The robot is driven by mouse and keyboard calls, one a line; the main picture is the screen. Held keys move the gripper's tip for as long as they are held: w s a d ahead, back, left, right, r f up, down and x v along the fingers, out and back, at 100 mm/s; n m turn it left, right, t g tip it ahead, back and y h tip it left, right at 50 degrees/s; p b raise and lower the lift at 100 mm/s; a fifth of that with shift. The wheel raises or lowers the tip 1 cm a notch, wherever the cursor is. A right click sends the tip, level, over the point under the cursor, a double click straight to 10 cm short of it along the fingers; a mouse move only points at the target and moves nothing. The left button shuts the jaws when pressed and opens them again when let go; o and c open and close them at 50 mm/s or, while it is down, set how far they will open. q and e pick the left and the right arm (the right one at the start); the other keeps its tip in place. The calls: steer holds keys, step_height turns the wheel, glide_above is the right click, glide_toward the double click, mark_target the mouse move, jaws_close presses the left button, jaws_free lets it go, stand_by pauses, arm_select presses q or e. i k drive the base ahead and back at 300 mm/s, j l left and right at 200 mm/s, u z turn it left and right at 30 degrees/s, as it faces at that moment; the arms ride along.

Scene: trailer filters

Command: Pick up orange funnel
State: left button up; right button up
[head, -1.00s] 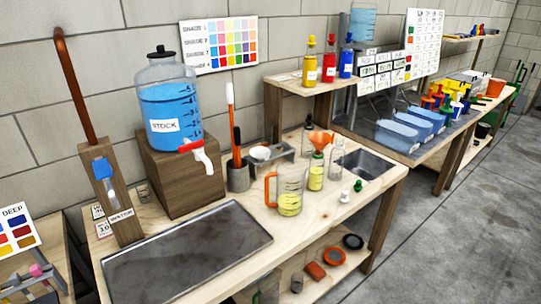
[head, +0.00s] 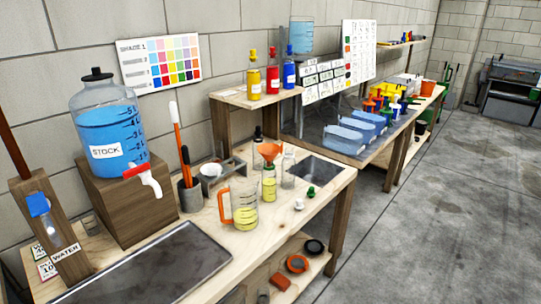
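The orange funnel (head: 269,151) sits upright in the mouth of a clear bottle (head: 269,184) holding yellow liquid. The bottle stands on the wooden workbench (head: 180,237), near the middle of the head view. An orange-handled measuring jug (head: 243,207) with yellow liquid stands just left of and in front of the bottle. A clear empty bottle (head: 288,168) stands close behind it to the right. Neither of my grippers shows in the head view.
A blue stock jug (head: 112,125) with a red-and-white tap stands on a wooden block at left. A dark tray (head: 150,270) covers the front of the bench. Small green (head: 311,192) and white (head: 299,204) stoppers lie nearby. Open floor (head: 440,210) is at right.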

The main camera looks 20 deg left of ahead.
mark_target(269, 151)
steer(key=i+l+u, duration=0.75)
steer(key=i+l, duration=0.2)
steer(key=l, duration=0.25)
